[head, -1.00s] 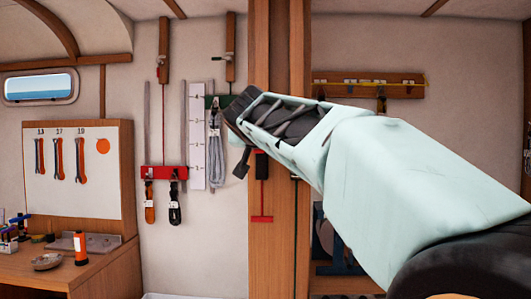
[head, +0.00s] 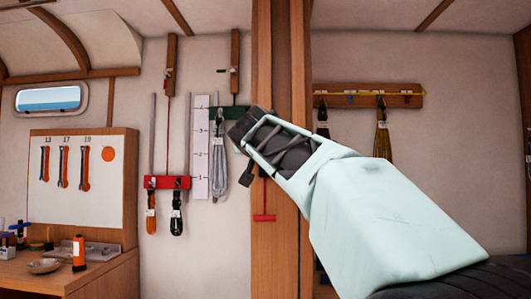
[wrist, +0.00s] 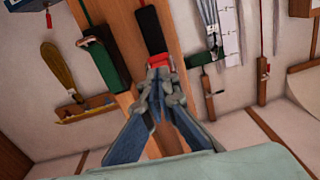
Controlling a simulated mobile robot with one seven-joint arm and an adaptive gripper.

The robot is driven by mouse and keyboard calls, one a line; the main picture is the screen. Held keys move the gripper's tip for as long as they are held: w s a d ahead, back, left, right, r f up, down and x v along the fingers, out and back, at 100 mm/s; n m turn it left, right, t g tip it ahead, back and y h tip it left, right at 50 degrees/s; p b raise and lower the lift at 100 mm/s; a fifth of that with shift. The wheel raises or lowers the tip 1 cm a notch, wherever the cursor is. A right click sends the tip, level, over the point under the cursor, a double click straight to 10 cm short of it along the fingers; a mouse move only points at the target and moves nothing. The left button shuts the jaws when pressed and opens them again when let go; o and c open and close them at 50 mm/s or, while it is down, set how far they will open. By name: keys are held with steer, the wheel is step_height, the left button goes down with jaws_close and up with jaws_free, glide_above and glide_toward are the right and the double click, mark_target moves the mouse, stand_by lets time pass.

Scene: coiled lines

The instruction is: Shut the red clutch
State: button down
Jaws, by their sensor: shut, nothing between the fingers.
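The red clutch (wrist: 157,61) is on the wooden post in the wrist view, which shows the scene roughly upside down. Its black lever (wrist: 150,28) runs from the red body toward the top of that picture; whether it is open or shut I cannot tell. My gripper (wrist: 159,76) is shut and empty, its fingertips right at the red body; contact is unclear. In the head view my gripper (head: 240,130) is in front of the post and hides most of the clutch. A red T-shaped handle (head: 264,218) hangs below on the post.
A green clutch-like block (wrist: 104,62) is beside the red one on the post. A workbench (head: 75,276) stands at the lower left.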

steer(key=w+f+b, duration=0.5)
steer(key=f, duration=0.2)
steer(key=shift+w+f+b, duration=0.35)
steer(key=shift+f+b, duration=0.05)
steer(key=shift+d, duration=0.1)
stand_by(1.2)
